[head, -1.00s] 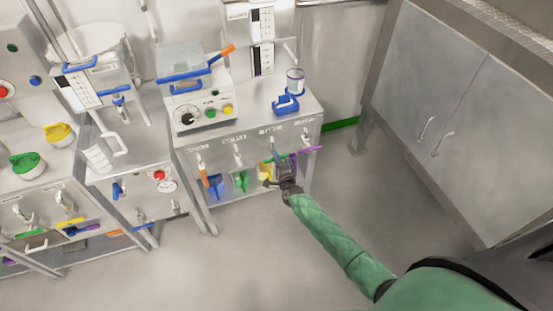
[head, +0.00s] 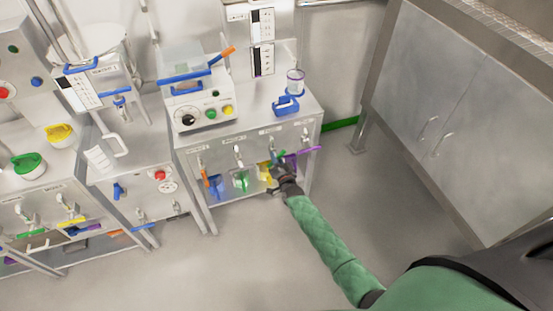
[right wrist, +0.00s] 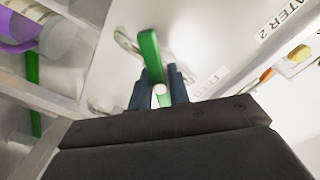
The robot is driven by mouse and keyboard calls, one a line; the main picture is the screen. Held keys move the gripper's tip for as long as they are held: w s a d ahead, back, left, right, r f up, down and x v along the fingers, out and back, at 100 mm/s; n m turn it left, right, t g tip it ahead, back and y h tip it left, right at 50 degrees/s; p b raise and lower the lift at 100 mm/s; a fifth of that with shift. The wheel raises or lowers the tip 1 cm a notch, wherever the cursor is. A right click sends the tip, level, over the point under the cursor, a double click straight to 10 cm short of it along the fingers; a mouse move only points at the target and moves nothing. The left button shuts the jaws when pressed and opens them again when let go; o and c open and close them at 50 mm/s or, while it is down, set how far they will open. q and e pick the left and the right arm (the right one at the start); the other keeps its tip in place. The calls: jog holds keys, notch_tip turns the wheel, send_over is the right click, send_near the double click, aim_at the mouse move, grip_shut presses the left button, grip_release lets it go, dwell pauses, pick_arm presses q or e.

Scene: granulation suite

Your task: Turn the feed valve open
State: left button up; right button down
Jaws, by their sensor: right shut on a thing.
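A green valve lever (right wrist: 149,55) runs between the two dark fingers of my right gripper (right wrist: 160,85) in the right wrist view. My right gripper is shut on this lever. A "FEED" label (right wrist: 214,83) is on the panel close beside it. In the head view, the green lever (head: 281,156) shows as a small piece just above my right gripper (head: 280,170), at the front of the middle bench. The gripper hides most of the lever there. My left gripper is not in view.
An orange lever (head: 204,176) hangs at the panel's left and a purple lever (head: 303,152) points out at its right, close to my gripper. A blue holder (head: 286,105) stands on the bench top. The floor before the bench is clear.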

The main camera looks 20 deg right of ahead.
jog(key=n, duration=0.2)
jog(key=shift+f+n, duration=0.1)
jog(key=shift+n, duration=0.3)
jog(key=n, duration=0.2)
jog(key=shift+n, duration=1.7)
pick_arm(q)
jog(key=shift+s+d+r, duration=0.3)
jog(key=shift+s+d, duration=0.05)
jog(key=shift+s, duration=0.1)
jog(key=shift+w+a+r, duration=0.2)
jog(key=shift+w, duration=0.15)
pick_arm(e)
jog(key=shift+n, duration=0.3)
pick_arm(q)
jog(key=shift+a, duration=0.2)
